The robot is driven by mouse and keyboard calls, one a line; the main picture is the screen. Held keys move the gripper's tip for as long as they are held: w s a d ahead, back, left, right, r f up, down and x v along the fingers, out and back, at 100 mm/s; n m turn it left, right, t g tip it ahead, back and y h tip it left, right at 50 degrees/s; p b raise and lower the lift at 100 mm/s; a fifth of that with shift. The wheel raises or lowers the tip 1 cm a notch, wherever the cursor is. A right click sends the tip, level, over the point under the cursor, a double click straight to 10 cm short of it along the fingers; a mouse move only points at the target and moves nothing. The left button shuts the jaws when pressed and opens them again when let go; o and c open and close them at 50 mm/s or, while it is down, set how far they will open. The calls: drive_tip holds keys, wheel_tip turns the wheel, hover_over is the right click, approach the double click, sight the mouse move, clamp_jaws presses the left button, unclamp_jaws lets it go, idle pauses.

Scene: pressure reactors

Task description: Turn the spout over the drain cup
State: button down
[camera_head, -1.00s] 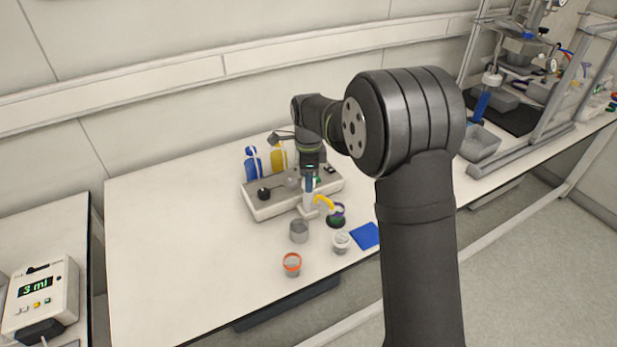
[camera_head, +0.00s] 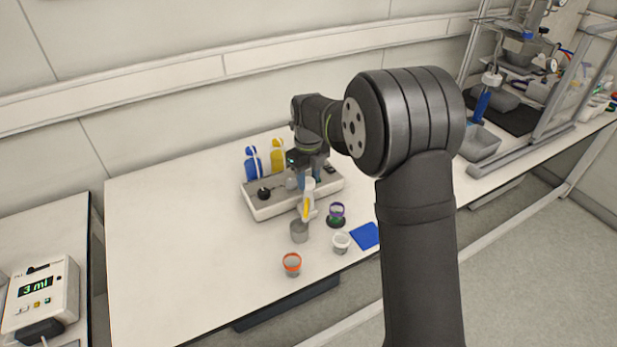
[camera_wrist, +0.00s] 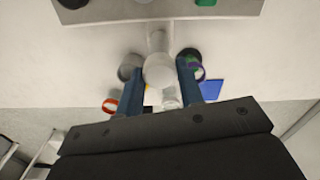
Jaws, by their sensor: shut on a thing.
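The spout (camera_head: 306,208) is a yellow piece on a white upright body (camera_head: 309,188) at the front of the grey base unit. In the head view it points toward the front, its tip near the grey cup (camera_head: 299,232). I cannot tell whether the tip is right over that cup. My gripper (camera_wrist: 160,72) points down with its blue fingers on either side of the white body, shut on the spout assembly. In the wrist view the yellow part (camera_wrist: 148,98) is mostly hidden behind the white top.
A purple-rimmed cup (camera_head: 336,212), a white cup (camera_head: 341,242), an orange-rimmed cup (camera_head: 292,263) and a blue pad (camera_head: 365,236) stand close by. The bench's left side is clear.

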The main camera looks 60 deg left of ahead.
drive_tip(key=shift+r+m, duration=0.1)
drive_tip(key=shift+m, duration=1)
drive_tip(key=c, duration=1)
unclamp_jaws()
drive_tip(key=shift+o, duration=0.2)
wheel_tip(320, 180, up, 17)
drive_tip(key=shift+r, duration=0.2)
drive_tip(key=shift+f, duration=0.1)
wheel_tip(320, 180, down, 17)
drive_tip(key=shift+f, duration=0.2)
